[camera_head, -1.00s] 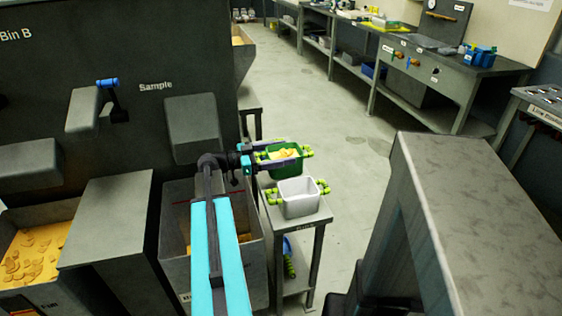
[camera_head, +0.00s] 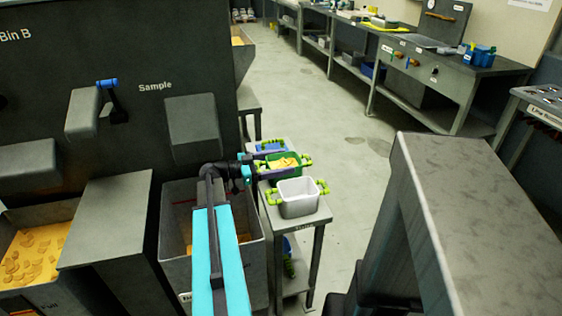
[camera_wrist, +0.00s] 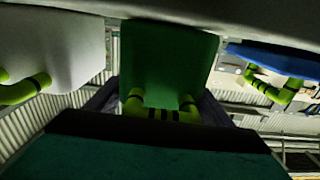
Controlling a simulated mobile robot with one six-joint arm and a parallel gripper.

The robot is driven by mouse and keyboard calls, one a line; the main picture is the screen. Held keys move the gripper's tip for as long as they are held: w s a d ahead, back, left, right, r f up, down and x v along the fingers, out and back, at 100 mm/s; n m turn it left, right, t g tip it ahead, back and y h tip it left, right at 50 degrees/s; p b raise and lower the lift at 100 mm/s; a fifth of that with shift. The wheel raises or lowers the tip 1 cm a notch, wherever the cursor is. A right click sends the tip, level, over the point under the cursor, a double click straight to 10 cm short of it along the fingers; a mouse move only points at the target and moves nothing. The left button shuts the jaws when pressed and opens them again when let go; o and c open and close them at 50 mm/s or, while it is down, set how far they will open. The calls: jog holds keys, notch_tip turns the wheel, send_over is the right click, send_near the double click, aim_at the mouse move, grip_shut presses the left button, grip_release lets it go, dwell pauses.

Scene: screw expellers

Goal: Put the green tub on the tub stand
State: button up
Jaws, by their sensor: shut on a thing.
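The green tub (camera_head: 283,172), filled with yellow pieces and fitted with lime handles, is at the stand's middle, between a white tub (camera_head: 299,203) in front and a blue tub (camera_head: 268,149) behind. My gripper (camera_head: 264,166) is shut on the green tub from the left. The green tub (camera_wrist: 165,65) is central in the wrist view, its lime handle at the gripper. The tub stand (camera_head: 308,221) is a narrow grey table. The tub looks upright and low over its top; I cannot tell whether it touches.
A grey bin (camera_head: 172,262) stands left of the stand, below the large dark machine (camera_head: 60,110). A grey block-like structure (camera_head: 480,190) stands at the right. The floor (camera_head: 345,180) right of the stand is clear. A workbench (camera_head: 440,75) lies far behind.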

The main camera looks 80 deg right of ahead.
jog(key=shift+f, duration=0.15)
jog(key=o, duration=1.2)
jog(key=shift+r, duration=0.25)
jog(key=b+v, duration=0.1)
jog(key=v, duration=0.9)
jog(key=shift+w, duration=0.2)
jog(key=shift+v, duration=0.9)
jog(key=shift+s, duration=0.15)
